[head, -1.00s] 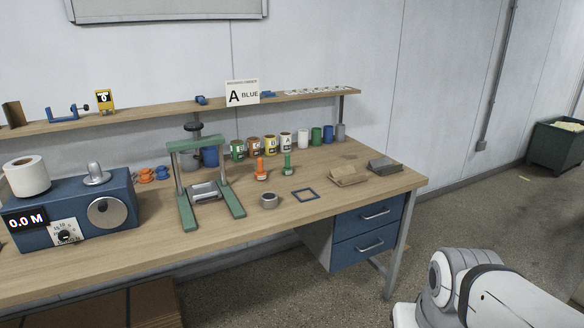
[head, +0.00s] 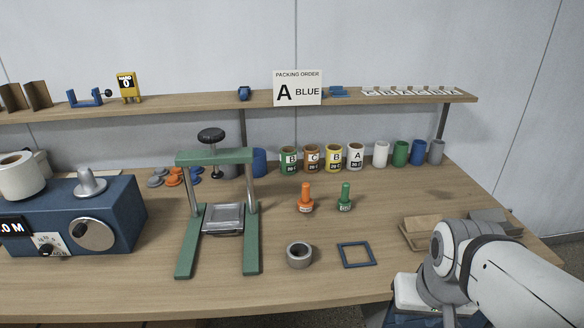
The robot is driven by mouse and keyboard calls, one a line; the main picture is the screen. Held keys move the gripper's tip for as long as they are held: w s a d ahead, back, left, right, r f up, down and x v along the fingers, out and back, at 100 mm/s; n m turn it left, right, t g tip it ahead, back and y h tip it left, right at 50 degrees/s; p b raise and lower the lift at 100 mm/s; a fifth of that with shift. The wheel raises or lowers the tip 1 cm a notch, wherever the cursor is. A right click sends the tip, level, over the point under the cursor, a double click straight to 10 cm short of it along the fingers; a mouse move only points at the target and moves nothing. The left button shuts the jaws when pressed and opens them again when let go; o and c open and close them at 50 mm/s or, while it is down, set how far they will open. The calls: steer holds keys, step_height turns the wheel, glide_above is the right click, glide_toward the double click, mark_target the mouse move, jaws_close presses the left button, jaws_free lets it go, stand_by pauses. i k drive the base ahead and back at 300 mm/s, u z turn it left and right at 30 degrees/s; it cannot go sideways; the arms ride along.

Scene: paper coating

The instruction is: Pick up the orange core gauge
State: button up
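The orange core gauge (head: 306,198) stands upright on the workbench in the head view, right of the green press frame. It is a stepped orange plug with a wider base bearing a small pale label. A similar green gauge (head: 345,198) stands upright just to its right. My white arm shows at the lower right. Part of my gripper (head: 425,314) may show at the bottom edge below the wrist, but its fingers are too cut off to read. It is well away from the orange gauge, and nothing touches the gauge.
A grey ring (head: 299,254) and a blue square frame (head: 356,255) lie in front of the gauges. The green press (head: 214,157) stands to the left. Labelled cans (head: 312,158) line the back under the shelf (head: 200,103). Brown and grey blocks (head: 422,229) lie near my arm.

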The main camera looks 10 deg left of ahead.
mark_target(305, 204)
steer(key=u, duration=0.45)
steer(key=i, duration=0.75)
steer(key=u, duration=0.5)
steer(key=k, duration=0.9)
steer(key=u, duration=0.15)
steer(key=i, duration=0.95)
steer(key=z, duration=0.05)
